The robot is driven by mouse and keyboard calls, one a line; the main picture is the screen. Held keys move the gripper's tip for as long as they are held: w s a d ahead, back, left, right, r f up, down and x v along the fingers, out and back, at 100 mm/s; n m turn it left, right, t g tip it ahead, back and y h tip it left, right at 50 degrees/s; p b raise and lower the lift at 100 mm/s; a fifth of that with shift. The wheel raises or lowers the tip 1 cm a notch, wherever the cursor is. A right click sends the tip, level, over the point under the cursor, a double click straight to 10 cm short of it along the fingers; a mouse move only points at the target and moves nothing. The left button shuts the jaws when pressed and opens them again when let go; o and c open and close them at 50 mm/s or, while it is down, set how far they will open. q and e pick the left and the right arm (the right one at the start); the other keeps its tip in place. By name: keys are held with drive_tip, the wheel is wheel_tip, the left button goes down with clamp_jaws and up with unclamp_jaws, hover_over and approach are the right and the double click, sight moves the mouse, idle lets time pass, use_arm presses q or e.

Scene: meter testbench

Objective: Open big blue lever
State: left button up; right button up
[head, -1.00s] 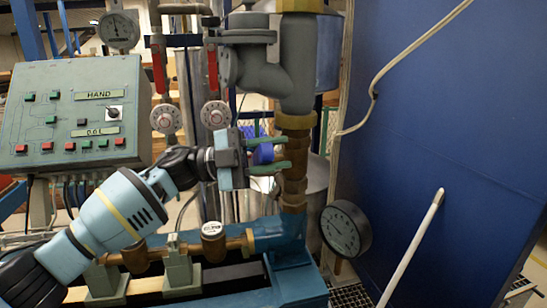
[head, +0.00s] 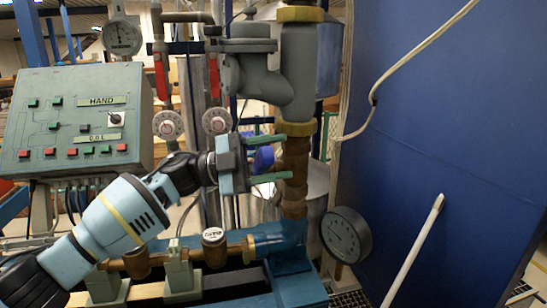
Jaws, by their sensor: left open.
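The big blue lever (head: 263,158) shows as a small rounded blue piece beside the brown vertical pipe (head: 295,175). My left gripper (head: 270,158) comes in from the left, with one green finger above the lever and one below. The gripper is open, and the blue piece shows in the gap between the fingers. I cannot tell whether either finger touches it. The rest of the lever is hidden or merges with the gripper. My right gripper is not in view.
A control panel (head: 75,120) with buttons stands at left. Red-handled valves (head: 161,75) and small dials (head: 168,125) are behind my arm. A round gauge (head: 346,236) sits low right of the pipe. A blue wall (head: 450,130) fills the right side.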

sight(258, 160)
use_arm(q)
drive_tip(key=shift+a+f, duration=0.1)
drive_tip(key=b+v, duration=0.1)
drive_tip(key=v, duration=0.5)
drive_tip(key=shift+a+f, duration=0.15)
drive_tip(key=shift+a, duration=0.65)
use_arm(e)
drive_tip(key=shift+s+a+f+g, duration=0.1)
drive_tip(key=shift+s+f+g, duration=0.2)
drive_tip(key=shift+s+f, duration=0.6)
use_arm(q)
drive_tip(key=shift+c, duration=0.2)
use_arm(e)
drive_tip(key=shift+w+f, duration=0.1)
